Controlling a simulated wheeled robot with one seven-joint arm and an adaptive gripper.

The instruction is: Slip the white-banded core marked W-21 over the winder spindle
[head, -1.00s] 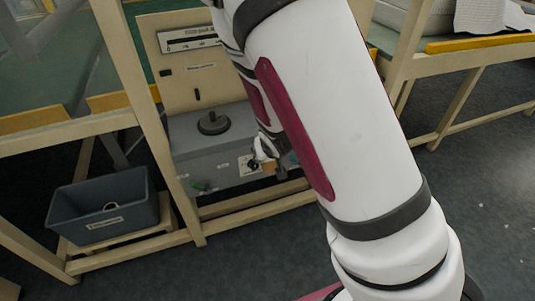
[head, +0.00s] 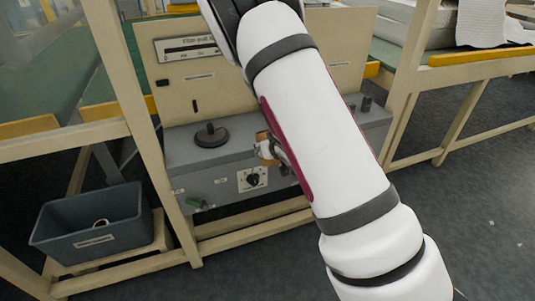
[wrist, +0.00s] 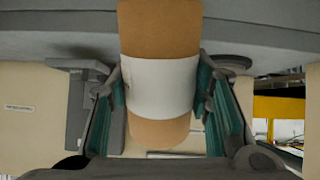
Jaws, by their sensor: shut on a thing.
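A brown cardboard core (wrist: 160,30) with a white band (wrist: 160,85) stands upright between the two green-padded fingers of my gripper (wrist: 162,92) in the wrist view. The fingers are shut on it at the band. No W-21 mark is readable. In the head view my gripper (head: 272,150) is mostly hidden behind my arm, and a brown edge of the core (head: 263,138) shows at the grey machine box's front. A dark round flange with a short stub (head: 211,134), which looks like the spindle, sits on the box, left of the core and apart from it.
The grey box (head: 205,160) has a front knob (head: 253,180) and dark pegs (head: 366,103) at its right. A beige panel (head: 190,75) stands behind it. Frame posts flank the box.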

